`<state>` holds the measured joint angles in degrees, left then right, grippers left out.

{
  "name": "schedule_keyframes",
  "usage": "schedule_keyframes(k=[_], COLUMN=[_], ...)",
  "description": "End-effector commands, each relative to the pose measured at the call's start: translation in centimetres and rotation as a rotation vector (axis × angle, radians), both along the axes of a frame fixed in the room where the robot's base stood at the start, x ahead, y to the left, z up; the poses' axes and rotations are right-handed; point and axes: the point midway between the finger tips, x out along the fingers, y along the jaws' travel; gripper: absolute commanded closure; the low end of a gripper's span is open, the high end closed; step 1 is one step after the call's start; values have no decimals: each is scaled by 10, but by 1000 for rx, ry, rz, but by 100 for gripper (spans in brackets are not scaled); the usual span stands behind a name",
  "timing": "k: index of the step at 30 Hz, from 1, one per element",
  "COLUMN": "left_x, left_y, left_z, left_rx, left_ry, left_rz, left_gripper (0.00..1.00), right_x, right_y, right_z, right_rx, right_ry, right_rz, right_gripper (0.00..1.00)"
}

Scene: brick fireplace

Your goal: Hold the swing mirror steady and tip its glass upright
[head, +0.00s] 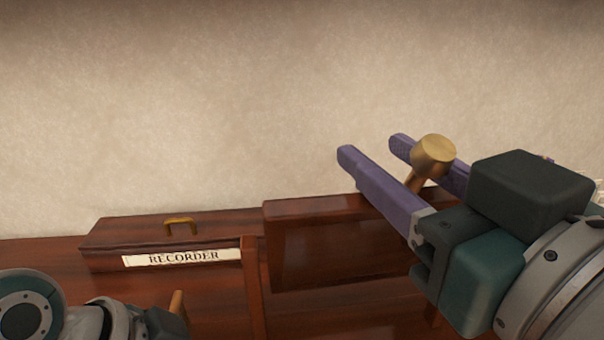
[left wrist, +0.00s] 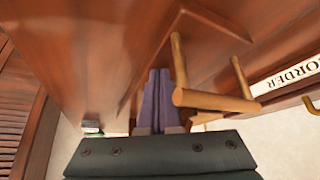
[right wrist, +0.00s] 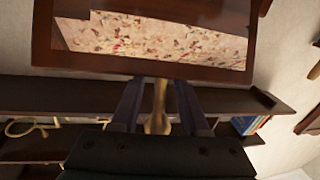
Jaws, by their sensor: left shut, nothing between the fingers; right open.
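The swing mirror has a dark wooden frame (head: 325,243), seen low in the head view. Its glass (right wrist: 160,38) shows a speckled reflection in the right wrist view. A brass-coloured knob on a stem (head: 433,153) stands at the frame's right. My right gripper (head: 372,147) is open, its purple fingers on either side of the stem; the right wrist view also shows the knob (right wrist: 158,115) between them. A wooden bar handle on two posts (left wrist: 215,100) shows in the left wrist view. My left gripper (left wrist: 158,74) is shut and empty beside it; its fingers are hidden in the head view.
A wooden case labelled RECORDER (head: 110,235) with a brass handle (head: 181,224) lies at the left, behind my left arm. A pale wall (head: 200,110) rises behind. Shelf boards (right wrist: 60,95) and several books (right wrist: 248,124) show in the right wrist view.

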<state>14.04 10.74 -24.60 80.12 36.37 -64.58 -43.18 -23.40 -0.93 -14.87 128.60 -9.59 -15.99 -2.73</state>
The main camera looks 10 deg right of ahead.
Motion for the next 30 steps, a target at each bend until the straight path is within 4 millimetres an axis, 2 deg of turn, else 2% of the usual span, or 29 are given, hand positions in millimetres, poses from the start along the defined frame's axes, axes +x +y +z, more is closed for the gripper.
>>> schedule_keyframes(k=[1,8,21,30], left_x=[-2,-2,-2,-2], left_y=[4,4,4,4], left_z=[-5,-5,-5,-5], left_rx=[13,13,13,13], left_ry=[8,8,8,8], left_rz=[1,1,1,1], left_gripper=[100,100,100,100], right_x=[1,2,1,1], right_y=[0,0,0,0], right_z=[-1,-1,-1,-1], right_rx=[0,0,0,0], right_ry=[0,1,0,0], right_rz=[0,0,0,1], right_gripper=[55,55,100,100])
